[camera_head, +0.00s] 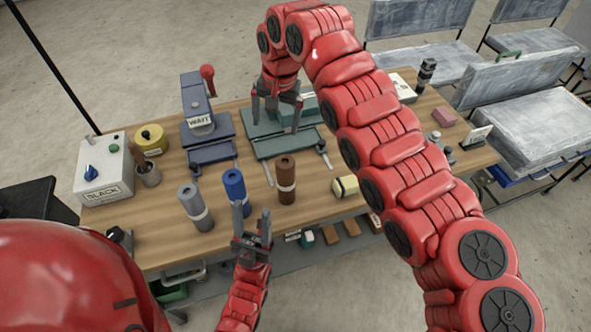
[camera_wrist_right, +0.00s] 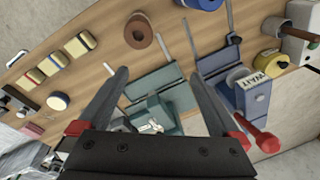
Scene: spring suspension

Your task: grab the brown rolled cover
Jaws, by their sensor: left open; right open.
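The brown rolled cover (camera_head: 286,185) stands upright on the wooden table, with a pale band around it. It also shows from above in the right wrist view (camera_wrist_right: 138,31). My left gripper (camera_head: 252,213) is open and empty at the table's front edge, in front of the blue roll and left of the brown cover. My right gripper (camera_head: 276,118) is open and points down over the green device behind the brown cover. In the right wrist view its open fingers (camera_wrist_right: 156,75) are apart from the cover, with nothing between them.
A blue roll (camera_head: 235,188) and a grey roll (camera_head: 194,208) stand left of the cover. A cream roll (camera_head: 345,187) lies to its right. The green device (camera_head: 285,145) and the blue WAIT device (camera_head: 205,125) stand behind. A control box (camera_head: 103,165) is at far left.

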